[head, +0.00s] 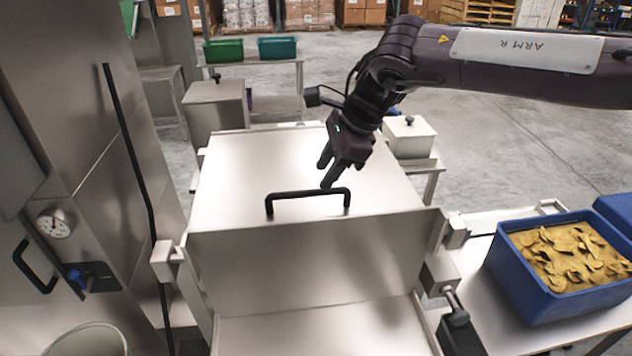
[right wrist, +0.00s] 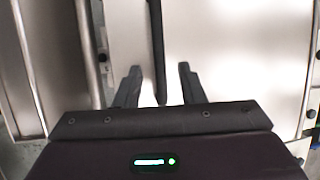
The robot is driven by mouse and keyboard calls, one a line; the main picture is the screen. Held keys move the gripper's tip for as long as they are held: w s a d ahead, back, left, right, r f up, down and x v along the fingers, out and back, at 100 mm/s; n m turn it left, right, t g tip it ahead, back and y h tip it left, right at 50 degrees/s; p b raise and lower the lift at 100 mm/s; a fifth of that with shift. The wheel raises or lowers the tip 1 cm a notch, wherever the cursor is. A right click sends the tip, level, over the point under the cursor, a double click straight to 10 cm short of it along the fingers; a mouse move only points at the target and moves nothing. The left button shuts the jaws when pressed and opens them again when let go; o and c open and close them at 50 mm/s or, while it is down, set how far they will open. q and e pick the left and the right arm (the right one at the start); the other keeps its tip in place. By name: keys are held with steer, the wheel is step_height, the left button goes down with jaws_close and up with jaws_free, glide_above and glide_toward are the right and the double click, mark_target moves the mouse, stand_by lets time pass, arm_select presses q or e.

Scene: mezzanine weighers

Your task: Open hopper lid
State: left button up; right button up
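The hopper lid (head: 245,165) is a broad, flat steel panel in the middle of the head view, lying closed as far as I can see. A black bar handle (head: 308,193) stands on it near its front edge. My right gripper (head: 325,174) is open and empty, pointing down just above the right part of the handle. In the right wrist view the handle (right wrist: 156,45) runs between the two spread fingers of the gripper (right wrist: 160,82), with gaps on both sides. Whether the fingers reach down to its height is unclear. My left gripper is out of view.
A blue bin (head: 535,290) of yellow-brown chips stands on a steel table at the right. A steel cabinet with a dial gauge (head: 54,223) and black handle rises at the left. Steel boxes with knobbed lids (head: 410,137) stand behind the hopper.

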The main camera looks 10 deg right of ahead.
mark_target(314, 190)
steer(key=p+x, duration=0.1)
steer(key=x, duration=0.2)
steer(key=shift+s+f, duration=0.1)
steer(key=shift+f, duration=0.15)
steer(key=shift+w+a+f, duration=0.2)
steer(key=shift+a+f, duration=0.05)
steer(key=shift+f, duration=0.25)
steer(key=shift+s, duration=0.1)
steer(key=shift+c, duration=0.4)
jaws_close()
